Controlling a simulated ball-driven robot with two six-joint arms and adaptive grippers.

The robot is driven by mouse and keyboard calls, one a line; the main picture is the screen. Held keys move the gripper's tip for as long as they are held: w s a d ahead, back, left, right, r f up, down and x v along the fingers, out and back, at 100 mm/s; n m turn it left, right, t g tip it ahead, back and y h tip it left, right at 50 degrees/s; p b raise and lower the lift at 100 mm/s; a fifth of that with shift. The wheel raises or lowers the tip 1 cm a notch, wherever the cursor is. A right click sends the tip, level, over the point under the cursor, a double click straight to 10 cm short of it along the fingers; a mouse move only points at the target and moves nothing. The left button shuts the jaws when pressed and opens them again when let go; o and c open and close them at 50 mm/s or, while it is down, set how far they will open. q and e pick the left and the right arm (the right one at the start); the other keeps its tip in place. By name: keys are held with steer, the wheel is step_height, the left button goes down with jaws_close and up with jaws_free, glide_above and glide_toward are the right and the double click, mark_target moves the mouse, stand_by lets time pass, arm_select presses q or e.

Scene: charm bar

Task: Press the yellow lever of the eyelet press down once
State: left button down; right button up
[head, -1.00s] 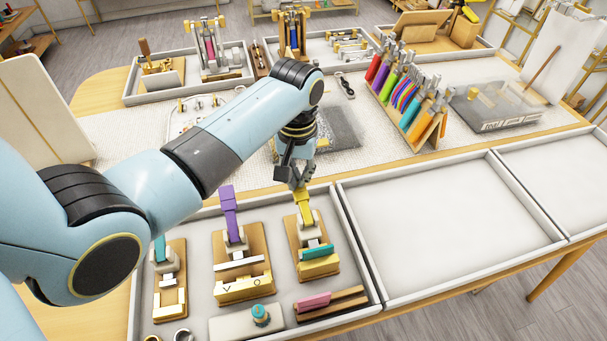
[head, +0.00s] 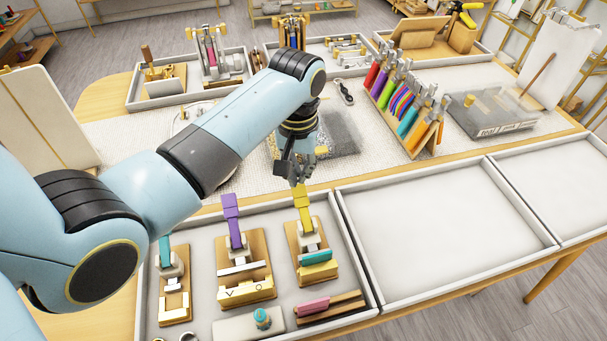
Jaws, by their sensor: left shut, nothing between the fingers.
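The eyelet press with the yellow lever (head: 303,210) stands in the grey-white tray at the front. It has a wooden base (head: 318,277) and a teal piece (head: 315,257) across its front. The yellow lever points up. My left gripper (head: 298,182) is shut and empty, fingers pointing down at the top of the yellow lever. The fingertips overlap the lever's top end in the head view; I cannot tell whether they touch it. My right gripper is not in view.
In the same tray are a press with a purple lever (head: 231,218), one with a teal lever (head: 165,251), and a pink block (head: 312,305) on a wooden strip. An empty tray (head: 440,222) lies to the right. A rack of coloured tools (head: 405,105) stands behind.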

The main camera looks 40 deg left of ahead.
arm_select(q)
step_height(320, 180, up, 6)
stand_by(0.7)
steer(key=shift+s+d, duration=0.1)
stand_by(0.3)
